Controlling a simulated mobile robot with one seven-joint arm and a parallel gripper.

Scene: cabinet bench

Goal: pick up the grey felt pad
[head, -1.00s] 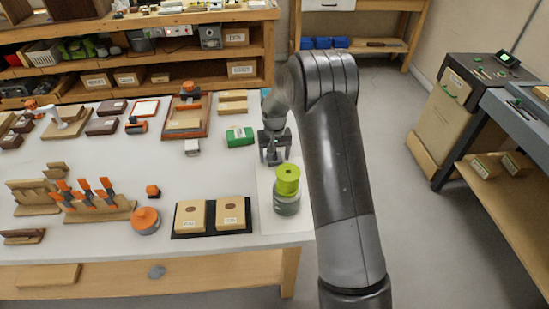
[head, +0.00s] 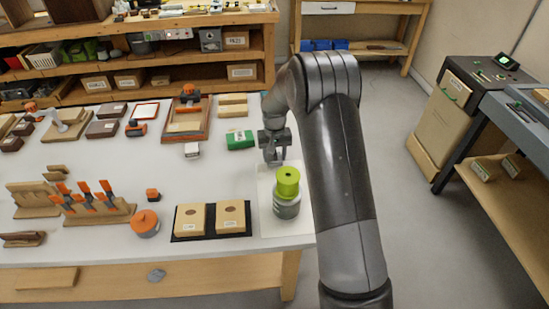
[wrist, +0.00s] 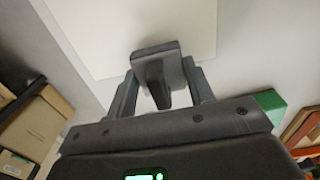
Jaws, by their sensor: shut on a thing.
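My gripper (head: 276,155) is at the right side of the white bench, over the far part of a pale sheet. In the wrist view my gripper (wrist: 160,85) is shut on a small dark grey piece, which I take to be the grey felt pad (wrist: 154,58). The pad sits between the two fingers, which hide part of it. In the head view the pad is too small and too covered by the fingers to make out clearly. I cannot tell whether it touches the sheet.
A lime-green roll on a grey round base (head: 287,205) stands just in front of my gripper on the pale sheet (head: 266,225). A green box (head: 240,139) lies to the left. Two tan boxes on a black mat (head: 210,234) are at the front left.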

